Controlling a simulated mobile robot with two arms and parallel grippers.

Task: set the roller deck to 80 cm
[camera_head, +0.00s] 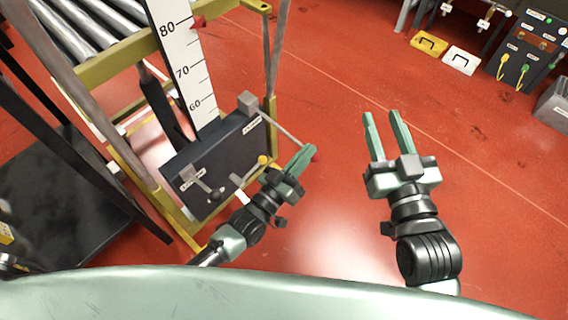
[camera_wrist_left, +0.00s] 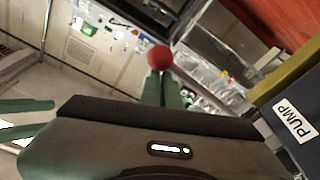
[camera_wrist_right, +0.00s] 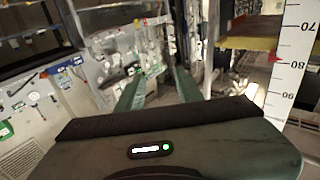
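The roller deck (camera_head: 83,27) is raised on its yellow frame. A white height scale (camera_head: 183,62) stands beside it, and a red pointer (camera_head: 198,22) is at about the 80 mark. The pointer also shows at about 80 in the right wrist view (camera_wrist_right: 273,58). A dark pump box (camera_head: 222,157) carries a pump lever (camera_head: 285,131) with a red knob (camera_wrist_left: 160,57). My left gripper (camera_head: 302,157) is closed around the lever just below its knob. The release lever (camera_head: 203,186) is at the box's left end. My right gripper (camera_head: 387,130) is open and empty, apart from the box.
A yellow case (camera_head: 429,43) and a white case (camera_head: 461,60) lie on the red floor at the back right, beside a dark cabinet with cables (camera_head: 524,52). A dark platform (camera_head: 62,205) is at the left. The floor around my right gripper is clear.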

